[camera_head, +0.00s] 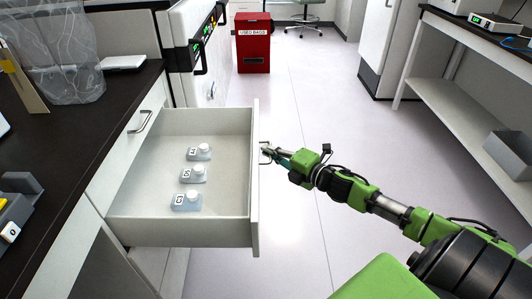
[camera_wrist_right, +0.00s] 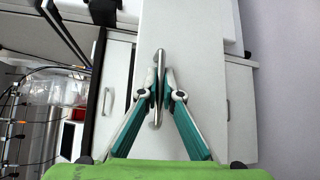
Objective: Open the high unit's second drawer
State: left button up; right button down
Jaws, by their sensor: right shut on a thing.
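A white drawer (camera_head: 255,190) of the unit under the black counter stands pulled well out. Inside it lie three small pale pieces with white round caps and letter labels, such as the nearest one (camera_head: 186,202). My right gripper (camera_head: 270,153) is at the outer face of the drawer front. In the right wrist view, its two fingers (camera_wrist_right: 162,88) are shut on the metal drawer handle (camera_wrist_right: 157,120), one on each side of the bar. The white drawer front (camera_wrist_right: 195,60) fills the middle of that view. My left gripper is in neither view.
A closed drawer with a metal handle (camera_head: 141,122) is left of the open one. The black counter (camera_head: 75,140) holds a clear bag (camera_head: 60,55). A red bin (camera_head: 253,45) stands on the floor behind. The floor right of the drawer is clear up to a bench (camera_head: 455,115).

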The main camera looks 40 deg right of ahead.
jog(key=c, duration=2.5)
grip_release()
jog(key=shift+v, duration=6)
